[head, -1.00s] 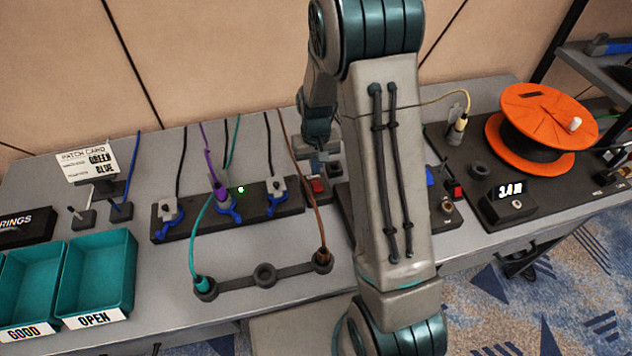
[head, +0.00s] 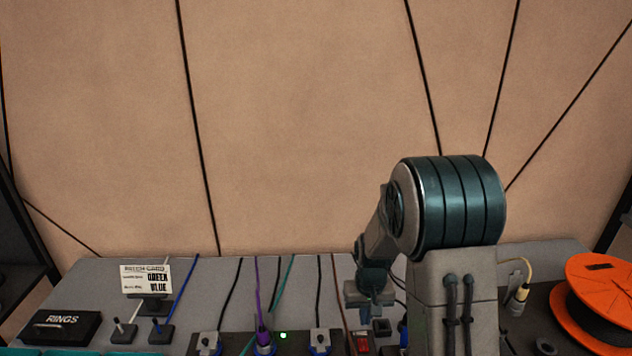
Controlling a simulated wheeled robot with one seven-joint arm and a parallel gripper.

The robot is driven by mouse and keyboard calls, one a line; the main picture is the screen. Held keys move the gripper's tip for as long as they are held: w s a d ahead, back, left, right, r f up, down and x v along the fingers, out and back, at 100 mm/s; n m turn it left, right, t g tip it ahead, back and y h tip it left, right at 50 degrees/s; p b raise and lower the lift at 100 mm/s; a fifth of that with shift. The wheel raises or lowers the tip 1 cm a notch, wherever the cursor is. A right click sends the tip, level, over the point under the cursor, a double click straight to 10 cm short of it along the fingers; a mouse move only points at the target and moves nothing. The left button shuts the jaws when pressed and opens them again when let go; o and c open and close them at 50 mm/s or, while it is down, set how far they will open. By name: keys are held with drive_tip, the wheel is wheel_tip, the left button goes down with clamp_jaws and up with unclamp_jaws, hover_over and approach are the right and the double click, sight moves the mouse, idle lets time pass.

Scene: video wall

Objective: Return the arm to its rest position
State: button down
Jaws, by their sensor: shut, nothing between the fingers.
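My arm rises from the lower right of the head view, bends at a dark ringed joint and reaches down toward the bench. My gripper (head: 370,302) hangs at the arm's far end, low over the back of the bench and left of the upright arm link. It is shut and empty. Its fingertips are small and partly unclear in this view.
The bench (head: 215,270) runs along a tan panelled wall. On it are a patch card (head: 146,280), a black RINGS box (head: 62,326), several cables, a row of connectors (head: 265,343) with a green light, a red switch (head: 362,343) and an orange reel (head: 603,290).

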drive_tip(key=s+r+t, duration=0.3)
drive_tip(key=s+r, duration=1.5)
drive_tip(key=s, duration=0.3)
drive_tip(key=shift+r, duration=0.35)
drive_tip(key=shift+a, duration=0.1)
